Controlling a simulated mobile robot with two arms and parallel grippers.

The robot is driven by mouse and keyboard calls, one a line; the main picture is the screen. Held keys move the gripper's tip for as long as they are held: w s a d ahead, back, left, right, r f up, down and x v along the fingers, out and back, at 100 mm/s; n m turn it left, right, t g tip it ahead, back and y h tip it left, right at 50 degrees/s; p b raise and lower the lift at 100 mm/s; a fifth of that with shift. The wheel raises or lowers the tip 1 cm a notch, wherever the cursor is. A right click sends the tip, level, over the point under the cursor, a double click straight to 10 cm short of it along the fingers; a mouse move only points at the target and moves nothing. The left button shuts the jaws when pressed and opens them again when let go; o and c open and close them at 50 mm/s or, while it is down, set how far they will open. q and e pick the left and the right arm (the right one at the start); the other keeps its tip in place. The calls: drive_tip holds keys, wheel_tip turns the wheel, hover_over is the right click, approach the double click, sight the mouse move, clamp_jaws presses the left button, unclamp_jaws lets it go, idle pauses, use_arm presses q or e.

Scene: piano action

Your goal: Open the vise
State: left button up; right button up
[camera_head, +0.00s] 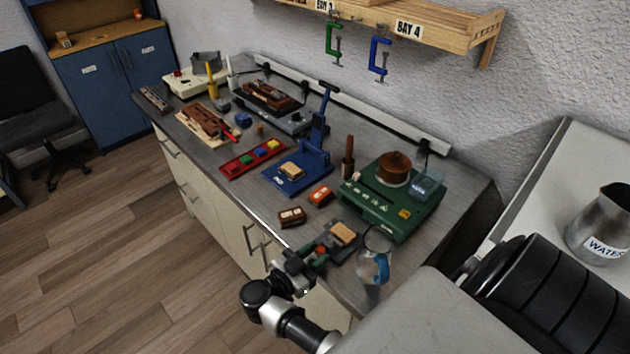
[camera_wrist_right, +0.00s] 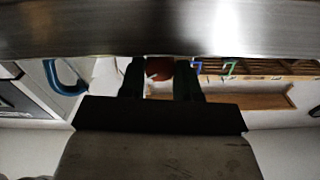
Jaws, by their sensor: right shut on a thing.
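The vise (camera_head: 345,251) appears to be the small dark grey fixture at the front edge of the workbench, with a light wooden block (camera_head: 343,233) on or in it. I cannot tell how far apart its jaws are. A red knob (camera_head: 321,250) shows at its front left side; it also shows in the right wrist view (camera_wrist_right: 160,68). My right gripper (camera_head: 315,255) is at this front side, shut on the red knob, with one dark green finger on each side of it. The fingers partly hide the knob. My left gripper is not in view.
A glass jug with a blue handle (camera_head: 374,262) stands close to the right of the vise. Open floor (camera_head: 150,270) lies left of the bench.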

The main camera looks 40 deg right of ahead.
drive_tip(key=shift+a+r+n+p, duration=0.1)
drive_tip(key=shift+r+n+p, duration=0.2)
drive_tip(key=shift+n+p, duration=0.85)
drive_tip(key=shift+w+f+n+p, duration=0.1)
drive_tip(key=shift+f+n+p, duration=0.15)
drive_tip(key=shift+n+p, duration=0.35)
drive_tip(key=shift+f, duration=0.1)
drive_tip(key=o, duration=0.9)
drive_tip(key=shift+o, duration=0.2)
